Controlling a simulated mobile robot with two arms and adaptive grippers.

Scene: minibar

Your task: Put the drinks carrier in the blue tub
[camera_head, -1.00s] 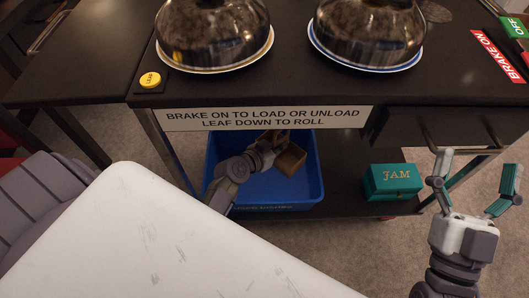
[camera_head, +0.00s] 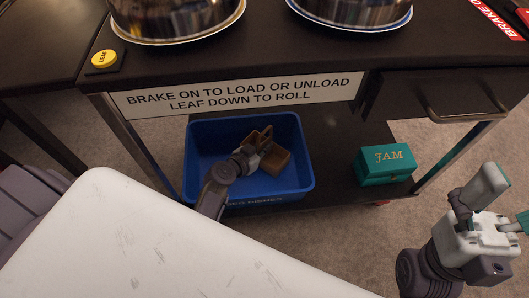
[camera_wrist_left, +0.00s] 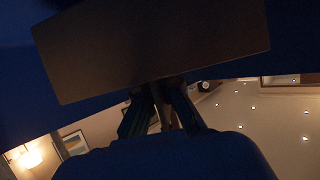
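The blue tub (camera_head: 300,186) stands on the trolley's lower shelf. The drinks carrier (camera_head: 272,160), a small brown box, is inside the tub's walls, tilted; I cannot tell whether it touches the floor. My left gripper (camera_head: 258,147) reaches into the tub from the front, at the carrier's left side. In the wrist view its fingers (camera_wrist_left: 162,108) are close together with something dim between them, seemingly part of the carrier, whose dark brown panel (camera_wrist_left: 150,45) fills the top. The head view hides the fingertips. My right gripper (camera_head: 505,205) is open and empty at the right edge.
A green jam box (camera_head: 385,165) sits on the lower shelf right of the tub. Above are a sign board (camera_head: 235,95), a drawer handle (camera_head: 465,115), and two domed dishes (camera_head: 178,15) on the dark top. A white surface (camera_head: 150,245) fills the lower left.

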